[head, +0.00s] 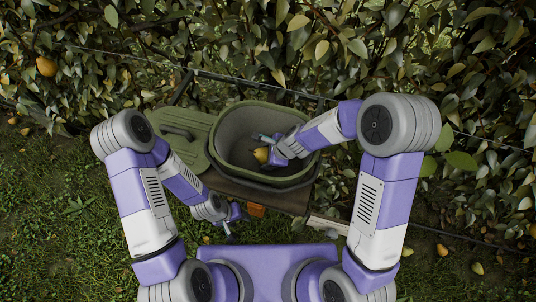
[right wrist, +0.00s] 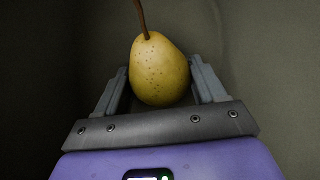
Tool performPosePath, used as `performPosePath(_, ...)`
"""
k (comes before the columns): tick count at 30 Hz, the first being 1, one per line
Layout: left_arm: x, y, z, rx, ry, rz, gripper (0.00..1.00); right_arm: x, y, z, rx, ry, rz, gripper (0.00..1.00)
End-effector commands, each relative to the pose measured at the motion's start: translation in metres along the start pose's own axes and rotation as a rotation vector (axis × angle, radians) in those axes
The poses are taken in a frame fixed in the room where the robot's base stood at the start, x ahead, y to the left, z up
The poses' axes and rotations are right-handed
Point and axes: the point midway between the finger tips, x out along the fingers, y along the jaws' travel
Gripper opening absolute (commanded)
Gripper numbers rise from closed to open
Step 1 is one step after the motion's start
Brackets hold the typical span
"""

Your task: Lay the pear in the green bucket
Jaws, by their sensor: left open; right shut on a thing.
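The green bucket (head: 236,112) stands open on a wooden stand, its rim facing up. My right gripper (head: 262,152) reaches over the rim into the bucket's opening. It is shut on the yellow pear (head: 261,155). In the right wrist view the pear (right wrist: 159,70) sits between the two fingers, stem pointing up and away, with the bucket's dim inside behind it. I cannot tell whether the pear touches the bucket floor. My left gripper (head: 230,226) is open and empty, low in front of the stand.
The green lid (head: 182,137) lies to the left of the bucket. Leafy hedge with wires runs behind; another pear (head: 46,66) hangs at upper left. Fallen fruit (head: 442,249) lies on the ground at right. Grass (head: 60,230) at left is open.

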Motion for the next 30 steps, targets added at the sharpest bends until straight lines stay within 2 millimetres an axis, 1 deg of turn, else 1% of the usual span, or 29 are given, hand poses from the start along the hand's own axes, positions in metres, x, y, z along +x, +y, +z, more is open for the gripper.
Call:
performPosePath(8,0.004,-0.001,0.000,0.000,0.000,0.000,0.53,0.003,0.001,-0.001,0.000,0.000,0.000,0.34)
performPosePath(9,0.004,-0.001,0.000,0.000,0.000,0.000,0.53,0.004,0.001,-0.002,0.000,0.000,0.000,0.71)
performPosePath(11,0.003,-0.001,0.000,0.000,0.000,0.000,0.53,0.003,0.001,-0.001,0.000,0.000,0.000,0.80)
performPosePath(12,0.003,-0.001,0.000,0.000,0.000,0.000,0.53,0.003,0.001,-0.001,0.000,0.000,0.000,0.87)
performPosePath(15,0.003,-0.001,0.000,0.000,0.000,0.000,0.53,0.003,0.002,-0.002,0.000,0.000,0.002,0.99)
performPosePath(23,0.003,-0.001,0.000,0.000,0.000,0.000,0.53,0.004,0.004,-0.003,0.000,0.002,0.008,0.99)
performPosePath(25,0.002,-0.001,0.000,0.000,0.000,0.000,0.53,0.002,0.004,-0.003,0.000,0.002,0.008,0.99)
performPosePath(28,-0.003,0.001,0.000,0.000,0.000,0.000,0.53,-0.009,0.003,-0.002,0.000,0.002,0.006,0.99)
performPosePath(30,-0.008,0.003,0.000,0.000,0.000,0.000,0.53,-0.022,0.002,0.000,-0.001,0.000,0.003,0.99)
